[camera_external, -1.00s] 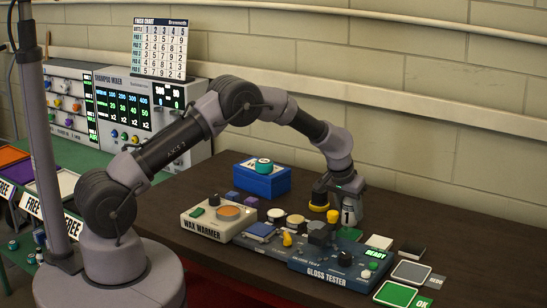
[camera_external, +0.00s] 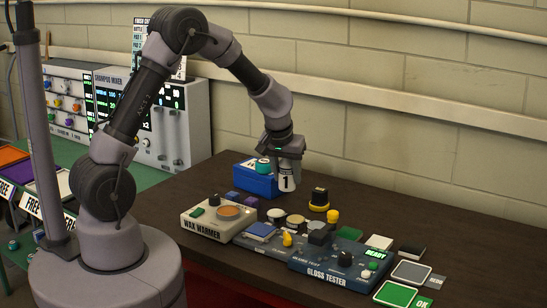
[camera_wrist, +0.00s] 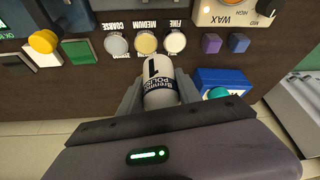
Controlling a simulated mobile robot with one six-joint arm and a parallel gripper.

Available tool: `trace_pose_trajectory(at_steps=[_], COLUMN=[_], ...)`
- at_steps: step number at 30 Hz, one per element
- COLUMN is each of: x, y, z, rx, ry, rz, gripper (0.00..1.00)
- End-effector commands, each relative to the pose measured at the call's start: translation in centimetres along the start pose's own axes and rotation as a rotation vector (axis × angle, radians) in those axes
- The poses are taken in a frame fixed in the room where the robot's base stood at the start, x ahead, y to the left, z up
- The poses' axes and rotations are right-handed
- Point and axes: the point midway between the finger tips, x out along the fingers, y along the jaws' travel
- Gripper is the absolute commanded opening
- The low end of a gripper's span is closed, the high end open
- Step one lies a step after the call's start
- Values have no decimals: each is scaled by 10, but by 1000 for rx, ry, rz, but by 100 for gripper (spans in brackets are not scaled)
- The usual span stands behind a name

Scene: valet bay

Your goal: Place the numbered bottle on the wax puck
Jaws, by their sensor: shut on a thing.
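The bottle is white with a number 1 and dark lettering; it (camera_external: 287,180) hangs upright under my gripper (camera_external: 288,160) in the external view. My gripper is shut on it, and the wrist view shows the bottle (camera_wrist: 160,92) between the two fingers. It overlaps the right end of the blue box in the external view. The wax warmer (camera_external: 207,229) stands lower left of the bottle, with a round orange-tan disc (camera_external: 229,211) on top. I take this disc for the wax puck; nothing stands on it. The wrist view shows only part of the warmer (camera_wrist: 228,14) at its top edge.
The blue box (camera_external: 257,184) with a teal cap (camera_external: 263,166) is beside the bottle. Coarse (camera_wrist: 116,44), medium (camera_wrist: 146,42) and fine (camera_wrist: 175,42) pads lie in a row. A black-and-yellow piece (camera_external: 319,200) and the gloss tester (camera_external: 333,268) are to the right.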

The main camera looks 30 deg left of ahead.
Motion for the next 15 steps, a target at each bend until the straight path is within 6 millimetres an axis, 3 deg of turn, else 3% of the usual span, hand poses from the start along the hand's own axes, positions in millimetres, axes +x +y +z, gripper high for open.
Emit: trace_pose_trajectory(at_steps=[2,4,15], x=[-1,6,60], y=[-6,-2,45], z=[2,-8,-105], rx=[-14,-19,-17], ry=[-1,-1,-2], rz=[-4,-5,-5], gripper=[0,0,0])
